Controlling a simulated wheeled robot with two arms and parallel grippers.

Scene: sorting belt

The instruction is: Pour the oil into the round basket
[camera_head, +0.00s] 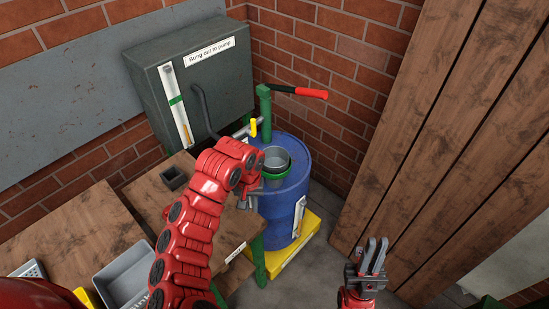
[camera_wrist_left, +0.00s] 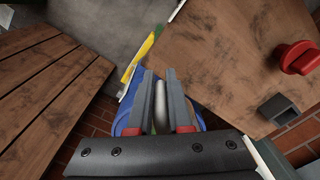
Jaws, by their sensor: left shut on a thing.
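My left gripper (camera_head: 250,197) is beside the blue drum, partly hidden behind my red arm. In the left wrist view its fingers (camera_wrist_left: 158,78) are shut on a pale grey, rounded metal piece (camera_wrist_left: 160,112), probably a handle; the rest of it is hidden. A grey metal cup (camera_head: 276,157) with a green rim or ring (camera_head: 277,178) below shows above the drum, just beyond the left gripper. Whether the held piece belongs to this cup cannot be told. No oil is visible, and I cannot identify a round basket for certain. My right gripper (camera_head: 376,252) is open and empty at lower right.
The blue drum (camera_head: 290,205) stands on a yellow base (camera_head: 293,250), with a green pump and red handle (camera_head: 311,93) above. A wooden bench (camera_head: 160,205), grey tray (camera_head: 125,275) and plank wall (camera_head: 420,150) flank it. Floor between drum and planks is clear.

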